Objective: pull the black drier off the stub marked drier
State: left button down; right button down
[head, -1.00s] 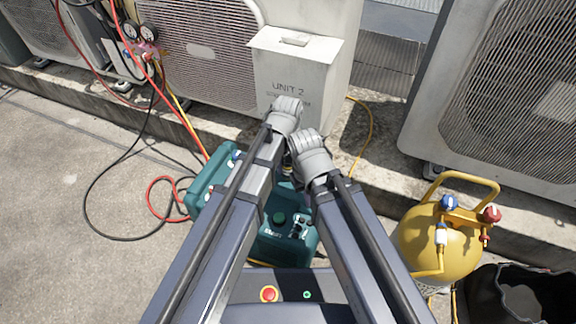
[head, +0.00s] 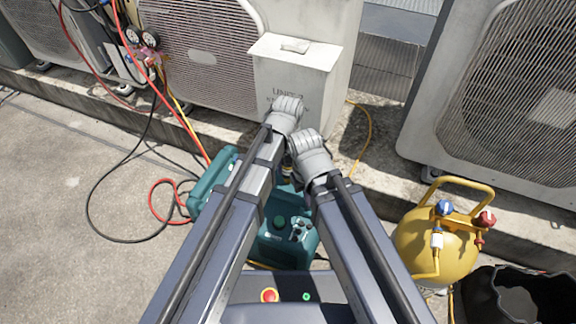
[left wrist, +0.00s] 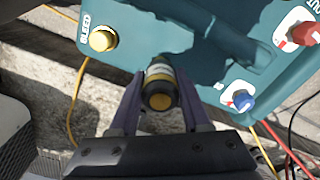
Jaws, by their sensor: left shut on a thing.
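The black drier (left wrist: 160,89) shows in the left wrist view as a short dark cylinder with a yellow-brown end and a pale band. The two fingers of my left gripper (left wrist: 160,78) are shut on it from both sides. Behind it is the teal machine (left wrist: 185,35). I cannot tell whether the drier still sits on its stub; that joint and its marking are hidden. In the head view my left gripper (head: 285,115) is above the teal machine (head: 285,235). My right gripper (head: 311,155) is close beside it, its fingers hidden.
A brass knob (left wrist: 102,38) marked bleed, a blue knob (left wrist: 241,101) and a red knob (left wrist: 304,34) are on the machine. A yellow cylinder (head: 437,240) and a black bucket (head: 515,297) stand at right. Unit 2 (head: 297,75) is ahead. Hoses lie left on open concrete.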

pick_arm(q)
jog(key=shift+r+p, duration=1.2)
jog(key=shift+r, duration=0.15)
